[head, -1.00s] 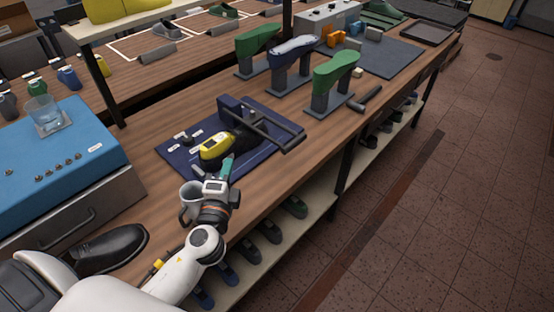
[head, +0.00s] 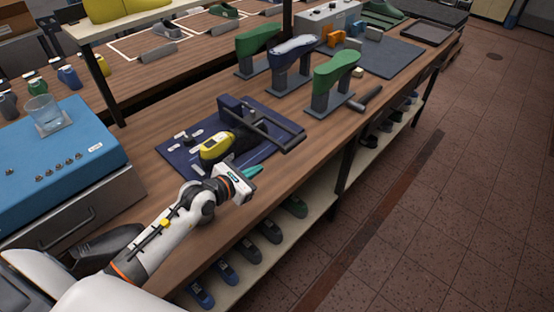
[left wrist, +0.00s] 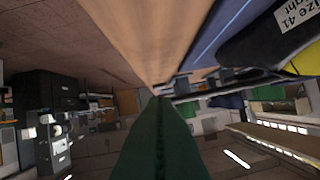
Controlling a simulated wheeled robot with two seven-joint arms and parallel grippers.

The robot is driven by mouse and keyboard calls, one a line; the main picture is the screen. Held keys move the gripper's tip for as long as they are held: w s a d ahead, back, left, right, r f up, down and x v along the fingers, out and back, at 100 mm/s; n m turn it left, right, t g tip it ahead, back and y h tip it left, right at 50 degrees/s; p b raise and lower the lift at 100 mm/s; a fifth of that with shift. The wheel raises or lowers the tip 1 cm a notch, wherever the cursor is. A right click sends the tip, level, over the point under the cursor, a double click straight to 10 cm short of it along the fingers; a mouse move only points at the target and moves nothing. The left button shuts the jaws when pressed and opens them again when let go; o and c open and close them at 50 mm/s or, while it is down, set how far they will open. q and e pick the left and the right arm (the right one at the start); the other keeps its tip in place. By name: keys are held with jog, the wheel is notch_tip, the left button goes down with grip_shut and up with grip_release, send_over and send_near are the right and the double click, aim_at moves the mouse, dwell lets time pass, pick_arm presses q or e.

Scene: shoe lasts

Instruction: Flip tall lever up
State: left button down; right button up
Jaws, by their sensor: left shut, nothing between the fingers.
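A dark clamp-like fixture (head: 228,104) with long dark lever bars (head: 270,128) stands on the blue mat (head: 176,150). The bars reach toward the front right and end in a crosswise handle (head: 293,142); they lie low, near horizontal. I cannot tell which part is the tall lever. A yellow and black shoe last (head: 216,146) sits by the fixture. My left gripper (head: 247,173) is shut and empty, its green fingertips by the mat's front edge, short of the handle. In the left wrist view the green fingers (left wrist: 160,140) are together, with dark bars (left wrist: 215,86) beyond. My right gripper is out of view.
Shoe lasts on grey stands (head: 332,85) stand behind the fixture, with a dark-handled tool (head: 366,98) beside them. A blue case (head: 55,150) with a glass (head: 43,112) is at left. A lower shelf (head: 318,200) holds shoes. The aisle at right is clear.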

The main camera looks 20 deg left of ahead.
pick_arm(q)
jog(key=p+x, duration=0.1)
jog(key=x, duration=0.9)
jog(key=shift+r, duration=0.15)
dwell(0.4)
